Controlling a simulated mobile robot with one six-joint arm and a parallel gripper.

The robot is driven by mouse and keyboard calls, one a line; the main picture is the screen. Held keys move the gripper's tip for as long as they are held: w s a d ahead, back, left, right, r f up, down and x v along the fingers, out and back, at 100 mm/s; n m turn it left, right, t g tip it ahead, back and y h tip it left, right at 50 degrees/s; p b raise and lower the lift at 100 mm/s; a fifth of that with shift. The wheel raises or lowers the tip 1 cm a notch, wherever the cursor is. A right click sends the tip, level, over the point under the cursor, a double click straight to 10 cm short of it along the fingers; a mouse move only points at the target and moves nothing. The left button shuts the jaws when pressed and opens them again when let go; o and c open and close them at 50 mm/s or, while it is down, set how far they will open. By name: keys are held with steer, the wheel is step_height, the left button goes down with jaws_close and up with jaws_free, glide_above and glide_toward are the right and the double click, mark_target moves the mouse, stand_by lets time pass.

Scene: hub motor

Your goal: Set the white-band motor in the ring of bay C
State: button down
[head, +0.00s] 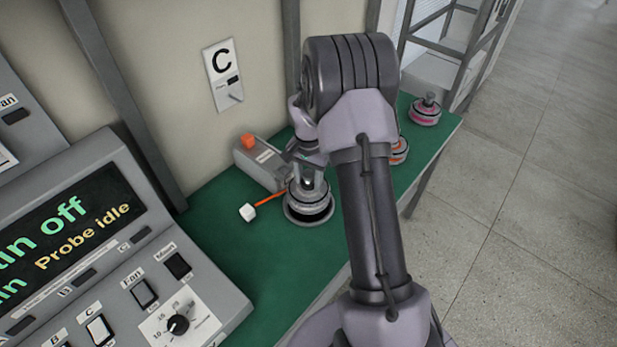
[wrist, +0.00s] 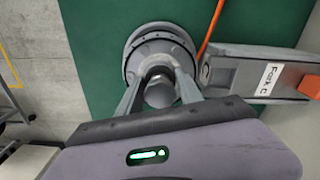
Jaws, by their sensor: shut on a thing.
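My gripper (head: 308,172) is shut on the upper stem of a grey motor (head: 307,194). In the wrist view the fingers (wrist: 159,94) close on the stem from both sides, and the motor's round body (wrist: 158,48) shows beyond them. Its band looks pale, but the colour is hard to make out. The ring of bay C (head: 308,219) is a grey circle with a dark inside, directly below the motor. The motor looks upright and centred over it. I cannot tell whether it rests in the ring or hangs just above.
Beside the ring is a grey fork unit (head: 262,166) with an orange block, labelled Fork C in the wrist view (wrist: 268,78). Orange-band (head: 401,150) and magenta-band (head: 426,111) motors stand behind. A control panel (head: 130,270) is at left.

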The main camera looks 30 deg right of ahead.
steer(key=shift+r, duration=0.1)
steer(key=shift+f+b, duration=0.6)
steer(key=shift+f, duration=0.15)
steer(key=shift+f, duration=0.1)
steer(key=shift+f+b, duration=0.4)
steer(key=shift+b, duration=0.05)
steer(key=shift+f+b, duration=0.5)
steer(key=shift+f, duration=0.15)
steer(key=c, duration=0.7)
jaws_free()
steer(key=shift+s, duration=0.1)
